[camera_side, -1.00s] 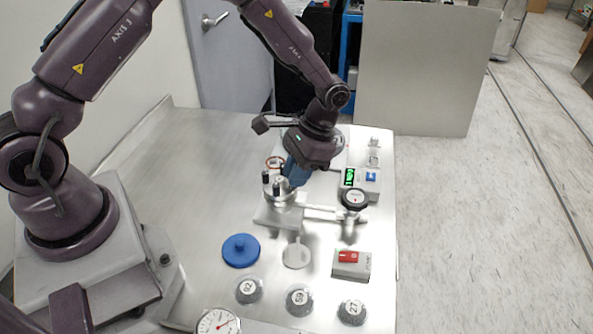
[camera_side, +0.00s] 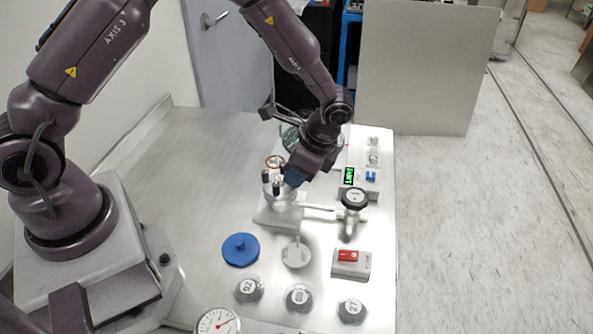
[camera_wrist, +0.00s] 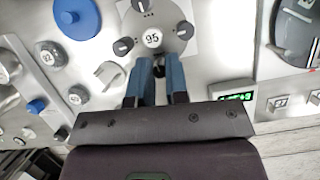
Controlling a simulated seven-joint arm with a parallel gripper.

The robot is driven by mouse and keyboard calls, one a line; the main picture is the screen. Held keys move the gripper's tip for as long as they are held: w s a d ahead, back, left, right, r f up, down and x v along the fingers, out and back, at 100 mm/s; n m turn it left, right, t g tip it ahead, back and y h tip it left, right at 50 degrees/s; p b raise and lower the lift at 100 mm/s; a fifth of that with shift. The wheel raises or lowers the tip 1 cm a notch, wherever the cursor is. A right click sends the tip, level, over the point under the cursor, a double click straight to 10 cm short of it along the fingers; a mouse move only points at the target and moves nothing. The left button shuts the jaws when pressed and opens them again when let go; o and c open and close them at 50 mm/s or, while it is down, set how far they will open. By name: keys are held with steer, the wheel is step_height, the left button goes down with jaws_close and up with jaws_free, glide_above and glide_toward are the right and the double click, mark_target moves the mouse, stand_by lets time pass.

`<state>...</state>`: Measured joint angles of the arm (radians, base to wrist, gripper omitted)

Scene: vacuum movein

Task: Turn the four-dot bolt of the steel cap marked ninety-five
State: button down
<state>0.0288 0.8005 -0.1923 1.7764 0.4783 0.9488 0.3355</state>
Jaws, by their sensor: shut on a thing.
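The steel cap marked 95 (camera_wrist: 153,39) is a round disc with black-topped bolts around its rim. It also shows in the side view (camera_side: 283,203), on a block on the steel table. Three bolts stand clear in the wrist view: upper (camera_wrist: 141,5), right (camera_wrist: 184,30) and left (camera_wrist: 123,46). My gripper (camera_wrist: 158,62) has its blue fingers shut on another bolt (camera_wrist: 158,71) at the cap's near edge. The fingers partly hide that bolt, and its dots cannot be read. In the side view my gripper (camera_side: 292,181) is tilted at the cap's right rear.
A blue lid (camera_side: 241,249), a red switch (camera_side: 348,256) and several numbered knobs (camera_side: 299,297) sit in front. A black-topped valve (camera_side: 355,199) stands right of the cap. A green display (camera_side: 348,177) is behind it. The table's left half (camera_side: 190,170) is bare.

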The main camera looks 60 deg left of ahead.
steer(key=shift+m, duration=0.6)
steer(key=c, duration=1.1)
jaws_free()
